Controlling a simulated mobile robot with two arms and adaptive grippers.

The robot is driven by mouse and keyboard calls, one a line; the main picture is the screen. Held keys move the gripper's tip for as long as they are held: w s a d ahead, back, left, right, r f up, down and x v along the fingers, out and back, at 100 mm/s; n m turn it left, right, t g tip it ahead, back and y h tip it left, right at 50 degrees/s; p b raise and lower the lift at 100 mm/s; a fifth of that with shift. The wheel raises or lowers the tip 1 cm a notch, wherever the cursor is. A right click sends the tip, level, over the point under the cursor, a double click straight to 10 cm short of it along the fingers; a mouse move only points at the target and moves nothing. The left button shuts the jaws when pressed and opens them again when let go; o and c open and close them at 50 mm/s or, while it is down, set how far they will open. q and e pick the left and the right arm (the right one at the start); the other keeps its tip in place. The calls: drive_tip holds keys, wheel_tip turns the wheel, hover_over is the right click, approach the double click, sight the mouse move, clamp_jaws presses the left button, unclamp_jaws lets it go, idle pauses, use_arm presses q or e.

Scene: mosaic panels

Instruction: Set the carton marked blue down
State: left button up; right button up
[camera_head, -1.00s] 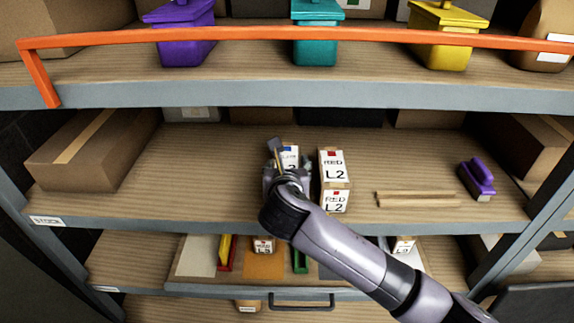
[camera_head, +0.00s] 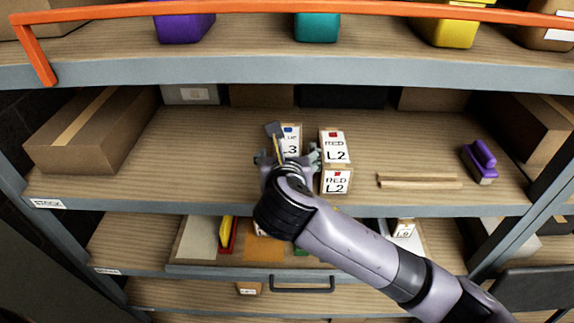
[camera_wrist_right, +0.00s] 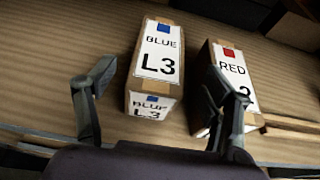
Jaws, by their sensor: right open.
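The carton marked blue (camera_head: 291,138) stands upright on the middle shelf, its top label reading L3, partly hidden behind my right gripper in the head view. In the right wrist view the blue carton (camera_wrist_right: 157,60) shows its top and front labels. My right gripper (camera_head: 288,156) is open, with a finger on each side of the near end of the carton. My left gripper is not in view.
A red-marked L2 carton (camera_head: 334,147) stands close right of the blue one; the right finger is at its side in the wrist view (camera_wrist_right: 230,65). Wooden sticks (camera_head: 420,180) and a purple brush (camera_head: 480,161) lie further right. Shelf left of the gripper is clear up to a brown box (camera_head: 85,145).

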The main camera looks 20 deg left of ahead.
drive_tip(key=v, duration=0.6)
drive_tip(key=shift+s+b, duration=0.25)
drive_tip(key=shift+b, duration=0.15)
drive_tip(key=shift+r, duration=0.1)
